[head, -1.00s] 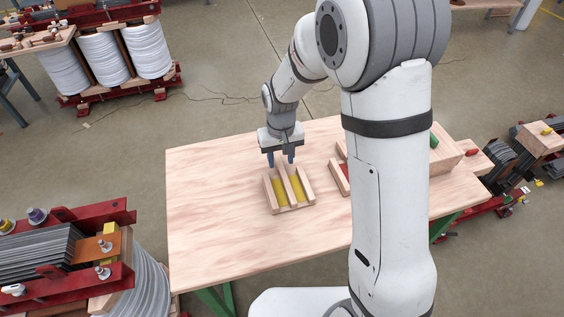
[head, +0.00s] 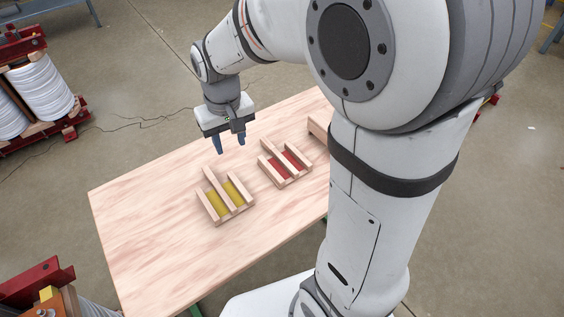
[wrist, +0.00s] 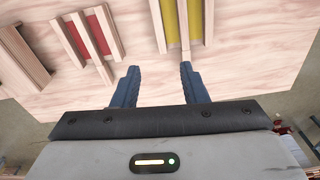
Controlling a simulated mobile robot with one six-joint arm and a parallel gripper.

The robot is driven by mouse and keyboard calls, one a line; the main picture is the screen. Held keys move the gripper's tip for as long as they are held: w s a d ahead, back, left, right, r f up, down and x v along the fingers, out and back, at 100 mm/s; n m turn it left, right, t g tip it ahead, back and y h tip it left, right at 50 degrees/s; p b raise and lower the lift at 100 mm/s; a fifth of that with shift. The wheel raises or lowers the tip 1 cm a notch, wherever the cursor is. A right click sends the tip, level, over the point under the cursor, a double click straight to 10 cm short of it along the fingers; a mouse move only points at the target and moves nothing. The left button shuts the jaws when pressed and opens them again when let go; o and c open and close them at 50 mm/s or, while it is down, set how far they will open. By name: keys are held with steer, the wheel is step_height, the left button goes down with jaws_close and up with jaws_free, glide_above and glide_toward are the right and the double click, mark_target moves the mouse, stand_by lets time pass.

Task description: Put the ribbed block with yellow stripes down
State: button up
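The ribbed block with yellow stripes (head: 222,191), wooden with raised ribs, rests flat on the wooden table. It also shows at the top of the wrist view (wrist: 182,22), cut off by the picture edge. My gripper (head: 230,147) is above the table, clear of the block and beyond its far side in the head view. Its two blue fingers are apart with nothing between them, as the wrist view also shows (wrist: 160,75).
A similar ribbed block with red stripes (head: 284,163) lies right of the yellow-striped one, with a gap between. A wooden piece (head: 320,130) is partly hidden behind my arm. The table's left part (head: 135,215) is bare. White coils (head: 45,90) stand off the table at left.

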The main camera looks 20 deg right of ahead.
steer(key=s+d+r+m, duration=0.1)
steer(key=s+d, duration=0.3)
steer(key=s, duration=0.2)
steer(key=s+d+r+m+t, duration=0.1)
steer(key=s+d, duration=0.3)
steer(key=s, duration=0.3)
steer(key=shift+s+d+r, duration=0.25)
steer(key=shift+s+d, duration=0.05)
steer(key=shift+d, duration=0.1)
steer(key=shift+t, duration=0.4)
steer(key=p+v, duration=0.1)
steer(key=v, duration=0.1)
steer(key=p+v, duration=0.1)
steer(key=p, duration=0.1)
steer(key=w+p+v, duration=0.1)
steer(key=p+v, duration=0.1)
steer(key=shift+s+r, duration=0.1)
steer(key=shift+r, duration=0.3)
